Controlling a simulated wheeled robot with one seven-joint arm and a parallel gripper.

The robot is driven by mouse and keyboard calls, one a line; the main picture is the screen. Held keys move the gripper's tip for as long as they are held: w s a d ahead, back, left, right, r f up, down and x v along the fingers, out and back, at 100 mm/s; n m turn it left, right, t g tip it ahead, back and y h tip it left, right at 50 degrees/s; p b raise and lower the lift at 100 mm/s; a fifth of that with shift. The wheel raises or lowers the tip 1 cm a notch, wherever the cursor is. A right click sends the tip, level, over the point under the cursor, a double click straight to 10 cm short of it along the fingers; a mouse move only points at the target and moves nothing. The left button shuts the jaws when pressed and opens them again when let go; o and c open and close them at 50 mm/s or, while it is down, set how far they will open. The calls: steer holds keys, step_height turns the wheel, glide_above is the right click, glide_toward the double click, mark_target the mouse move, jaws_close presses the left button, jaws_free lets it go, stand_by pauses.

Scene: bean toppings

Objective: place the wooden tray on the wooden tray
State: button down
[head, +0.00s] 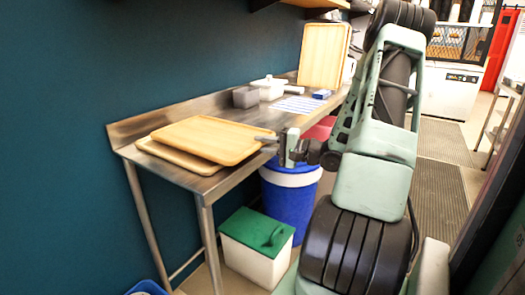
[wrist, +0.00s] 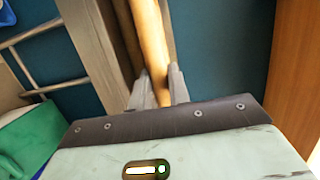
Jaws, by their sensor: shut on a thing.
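One wooden tray (head: 208,138) is held by its right edge in my gripper (head: 272,140). It lies over a second wooden tray (head: 160,153), whose left and front rim shows from beneath. The lower tray rests on the left end of the metal counter. The upper tray is offset to the right and back; I cannot tell whether it fully touches the lower one. In the wrist view my gripper (wrist: 158,92) is shut on the upper tray's edge (wrist: 152,45), which runs between the two fingers.
On the metal counter (head: 235,112) stand a grey container (head: 245,97), a white lidded pot (head: 269,87) and a blue box (head: 321,94). Another wooden board (head: 323,55) leans upright at the back. Below are a blue bin (head: 289,200) and a green-lidded box (head: 257,245).

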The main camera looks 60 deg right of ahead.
steer(key=shift+f, duration=0.65)
steer(key=c, duration=1.6)
jaws_free()
steer(key=v, duration=1.2)
steer(key=shift+p, duration=0.3)
steer(key=shift+s, duration=0.1)
